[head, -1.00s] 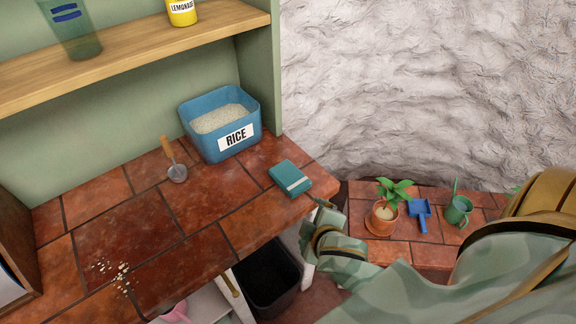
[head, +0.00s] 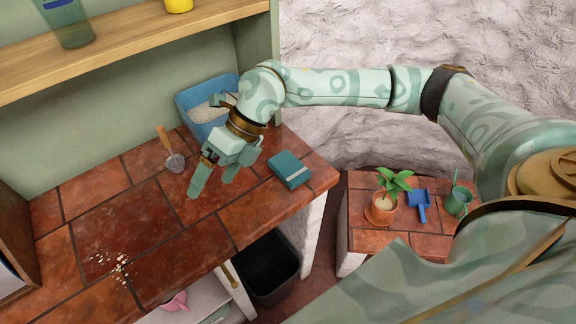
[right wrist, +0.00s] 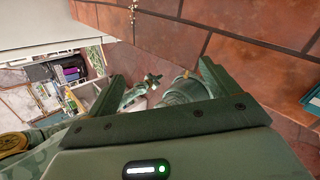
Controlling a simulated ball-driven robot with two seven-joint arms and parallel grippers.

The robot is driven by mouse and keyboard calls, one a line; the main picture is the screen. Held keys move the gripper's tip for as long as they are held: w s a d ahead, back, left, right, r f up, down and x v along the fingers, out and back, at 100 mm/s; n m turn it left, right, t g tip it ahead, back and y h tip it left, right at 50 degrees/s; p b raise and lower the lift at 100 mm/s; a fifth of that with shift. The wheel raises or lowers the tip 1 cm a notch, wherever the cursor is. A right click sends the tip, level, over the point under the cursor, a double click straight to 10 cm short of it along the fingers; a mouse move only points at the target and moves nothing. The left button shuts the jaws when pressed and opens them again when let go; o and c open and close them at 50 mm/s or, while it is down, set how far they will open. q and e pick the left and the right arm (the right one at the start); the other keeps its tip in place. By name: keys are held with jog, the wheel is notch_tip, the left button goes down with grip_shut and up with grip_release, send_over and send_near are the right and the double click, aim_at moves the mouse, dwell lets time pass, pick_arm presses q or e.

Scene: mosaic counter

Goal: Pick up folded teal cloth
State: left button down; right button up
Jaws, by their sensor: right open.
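The folded teal cloth (head: 289,169) lies flat near the right end of the tiled counter, with a pale band across it. My right gripper (head: 213,184) is over the counter to the left of the cloth, fingers pointing down, apart from it. The right gripper is open, and nothing shows between its fingers. In the right wrist view, the spread fingers of my right gripper (right wrist: 160,80) show over the counter edge, and a small teal piece, likely the cloth (right wrist: 313,101), shows at the right edge.
A blue rice bin (head: 196,93) stands behind my right arm, partly hidden. A wooden-handled scoop (head: 166,143) lies left of the gripper. Scattered grains (head: 120,267) lie at front left. A lower tiled surface holds a potted plant (head: 383,207). A dark bin (head: 265,270) stands below.

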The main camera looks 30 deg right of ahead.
jog(key=w+d+m+h, duration=0.1)
jog(key=w+d+h, duration=0.25)
jog(key=d, duration=0.55)
jog(key=m+h, duration=0.3)
jog(key=h, duration=0.1)
send_near(291, 168)
notch_tip(291, 168, down, 3)
jog(key=shift+d+r+h+b, duration=0.1)
jog(key=shift+d+h+b, duration=0.15)
jog(key=shift+b, duration=0.7)
jog(key=f, duration=0.2)
jog(key=a+f+b, duration=0.1)
jog(key=f, duration=0.2)
jog(key=shift+s+f, duration=0.1)
jog(key=shift+f, duration=0.45)
jog(key=c, duration=1.1)
